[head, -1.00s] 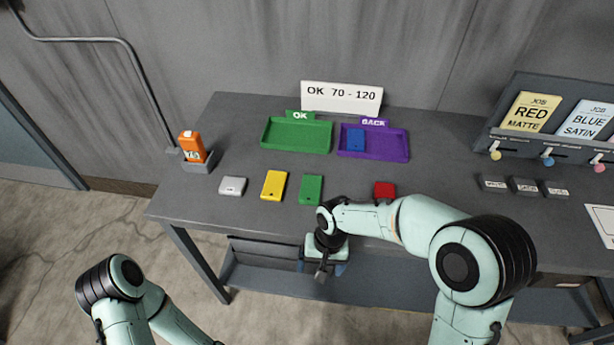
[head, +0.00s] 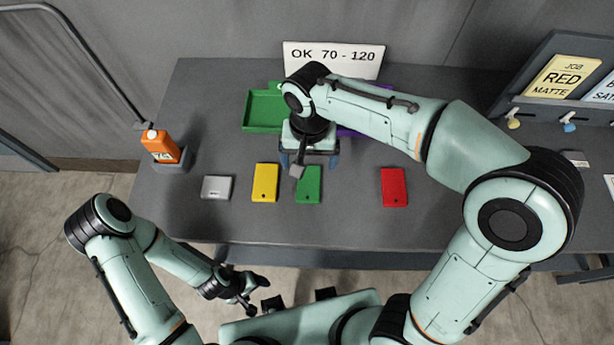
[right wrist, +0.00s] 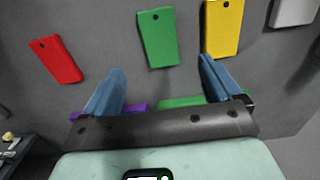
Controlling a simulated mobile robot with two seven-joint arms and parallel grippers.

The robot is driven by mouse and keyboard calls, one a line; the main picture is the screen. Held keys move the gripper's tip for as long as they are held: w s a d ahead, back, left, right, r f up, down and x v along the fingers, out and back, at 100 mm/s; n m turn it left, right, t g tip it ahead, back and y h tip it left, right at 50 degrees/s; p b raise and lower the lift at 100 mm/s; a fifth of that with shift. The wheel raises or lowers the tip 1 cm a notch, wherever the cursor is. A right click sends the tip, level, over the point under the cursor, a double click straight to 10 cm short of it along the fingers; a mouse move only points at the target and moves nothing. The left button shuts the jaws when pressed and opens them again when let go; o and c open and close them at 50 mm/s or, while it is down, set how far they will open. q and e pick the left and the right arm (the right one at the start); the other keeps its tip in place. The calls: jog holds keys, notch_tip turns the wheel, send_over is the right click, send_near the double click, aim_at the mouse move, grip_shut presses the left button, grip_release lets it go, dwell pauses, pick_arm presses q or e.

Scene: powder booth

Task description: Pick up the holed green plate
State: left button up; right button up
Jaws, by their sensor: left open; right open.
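The holed green plate (head: 310,188) lies flat on the table between the yellow and red plates. Its hole shows at one end in the right wrist view (right wrist: 159,40). My right gripper (head: 306,160) is open and empty above the table, close to the green plate's far end. In the right wrist view its two blue fingers (right wrist: 162,66) are spread apart, with the green plate ahead of the gap between them. My left gripper (head: 248,292) is open and empty, low in front of the table's front edge.
A yellow plate (head: 264,183) and a grey plate (head: 216,188) lie left of the green one, a red plate (head: 394,187) to the right. Behind are the green tray (head: 262,112) and the purple tray (head: 350,131), both partly hidden by my right arm.

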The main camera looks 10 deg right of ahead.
aim_at(308, 183)
notch_tip(308, 183, down, 10)
jog(key=shift+r+b, duration=0.1)
jog(key=shift+b, duration=0.25)
jog(key=c, duration=1.3)
